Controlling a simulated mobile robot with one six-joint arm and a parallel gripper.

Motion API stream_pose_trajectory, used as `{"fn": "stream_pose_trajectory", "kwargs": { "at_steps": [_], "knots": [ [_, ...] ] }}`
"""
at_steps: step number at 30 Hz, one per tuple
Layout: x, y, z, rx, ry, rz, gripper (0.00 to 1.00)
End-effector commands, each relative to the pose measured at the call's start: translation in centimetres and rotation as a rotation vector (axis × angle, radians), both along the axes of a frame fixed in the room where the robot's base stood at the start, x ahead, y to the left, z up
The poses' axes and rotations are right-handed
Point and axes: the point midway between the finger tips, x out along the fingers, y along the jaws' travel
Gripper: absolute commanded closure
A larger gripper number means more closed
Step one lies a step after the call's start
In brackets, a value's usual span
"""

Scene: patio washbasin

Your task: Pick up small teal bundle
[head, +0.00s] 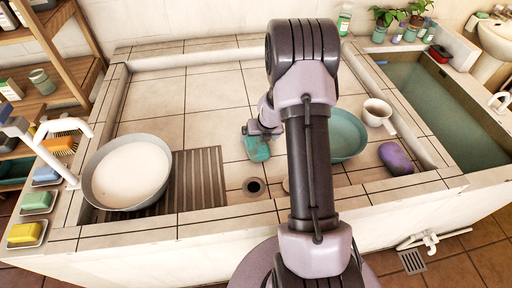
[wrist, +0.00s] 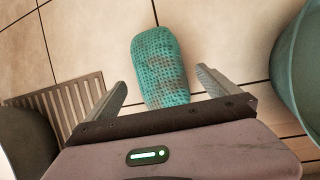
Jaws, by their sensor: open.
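The small teal bundle (head: 257,148) lies on the tiled basin floor, left of my arm in the head view. In the wrist view the bundle (wrist: 160,68) is a rounded, knitted-looking teal piece with brownish patches. My gripper (wrist: 163,82) is open, with one finger on each side of the bundle's near part and gaps between fingers and bundle. The bundle's near end is hidden behind the gripper body. In the head view my gripper (head: 256,132) is small, right above the bundle, and partly hidden by my arm.
A teal bowl (head: 346,135) stands close on the right, partly behind my arm. A slatted rack (head: 200,180) and a white-filled basin (head: 127,172) are left. A drain (head: 254,187), white dipper (head: 377,113) and purple bundle (head: 396,158) are nearby. Tiles behind the bundle are clear.

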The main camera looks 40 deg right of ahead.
Motion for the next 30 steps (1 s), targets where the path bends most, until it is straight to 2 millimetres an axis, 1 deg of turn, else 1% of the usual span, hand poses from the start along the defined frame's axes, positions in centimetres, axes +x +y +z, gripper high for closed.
{"fn": "stream_pose_trajectory", "kwargs": {
  "at_steps": [1, 3, 6, 9, 14, 15, 17, 21, 23, 24, 25, 30],
  "knots": [
    [0.3, -0.1, -1.1, 0.000, 0.001, 0.001, 0.00],
    [1.0, -0.2, -2.5, 0.000, 0.001, 0.001, 0.00],
    [1.7, -0.4, -4.1, 0.001, 0.001, 0.001, 0.00],
    [2.1, -0.5, -4.6, 0.000, 0.000, 0.001, 0.00],
    [2.1, -0.5, -4.5, 0.000, 0.000, 0.001, 0.00],
    [2.1, -0.5, -4.4, 0.000, 0.000, 0.001, 0.02],
    [2.1, -0.5, -4.4, 0.000, 0.000, 0.001, 0.14],
    [2.0, -0.5, -4.4, 0.000, 0.000, 0.001, 0.41],
    [2.0, -0.5, -4.4, 0.000, 0.000, 0.001, 0.53],
    [2.0, -0.5, -4.4, 0.000, 0.000, 0.001, 0.61],
    [2.0, -0.5, -4.4, 0.000, 0.000, 0.001, 0.65],
    [2.0, -0.5, -4.4, 0.000, 0.000, 0.001, 0.65]
  ]
}}
